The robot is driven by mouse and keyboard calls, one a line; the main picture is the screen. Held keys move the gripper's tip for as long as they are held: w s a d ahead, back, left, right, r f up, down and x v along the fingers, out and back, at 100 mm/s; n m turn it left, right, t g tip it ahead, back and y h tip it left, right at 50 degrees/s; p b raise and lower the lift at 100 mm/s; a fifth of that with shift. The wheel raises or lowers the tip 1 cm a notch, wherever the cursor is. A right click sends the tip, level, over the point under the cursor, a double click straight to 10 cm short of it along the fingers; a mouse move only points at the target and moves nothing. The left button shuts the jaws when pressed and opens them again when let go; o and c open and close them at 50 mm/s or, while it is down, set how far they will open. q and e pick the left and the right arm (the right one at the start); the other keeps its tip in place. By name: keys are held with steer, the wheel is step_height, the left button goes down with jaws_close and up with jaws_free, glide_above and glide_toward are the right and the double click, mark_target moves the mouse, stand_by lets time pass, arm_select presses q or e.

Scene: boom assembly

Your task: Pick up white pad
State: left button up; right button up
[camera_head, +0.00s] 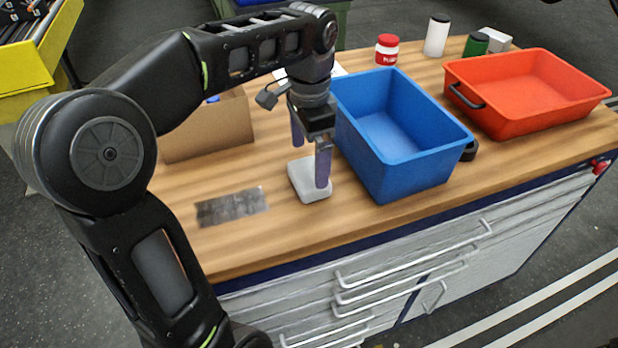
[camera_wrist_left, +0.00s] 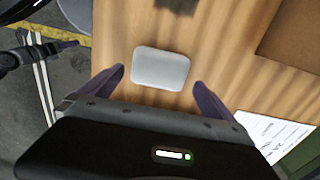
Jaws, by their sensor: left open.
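The white pad (camera_head: 308,184) is a small rounded block lying flat on the wooden workbench, left of the blue bin. My left gripper (camera_head: 311,162) is open above the pad, pointing down, with one finger in front of the pad in the head view. In the left wrist view the white pad (camera_wrist_left: 161,68) lies just beyond the fingertips, between their lines. The left gripper's fingers (camera_wrist_left: 158,88) are spread wider than the pad, with nothing between them.
A blue bin (camera_head: 428,166) stands close to the right of my left gripper. An orange bin (camera_head: 520,118) is farther right. A cardboard box (camera_head: 208,130) stands behind on the left. A grey plate (camera_head: 232,206) lies left of the pad. Jars (camera_head: 387,50) stand at the back.

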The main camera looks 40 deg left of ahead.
mark_target(309, 172)
arm_select(q)
step_height(309, 172, down, 5)
steer(key=shift+p, duration=0.45)
stand_by(0.3)
steer(key=c, duration=1.1)
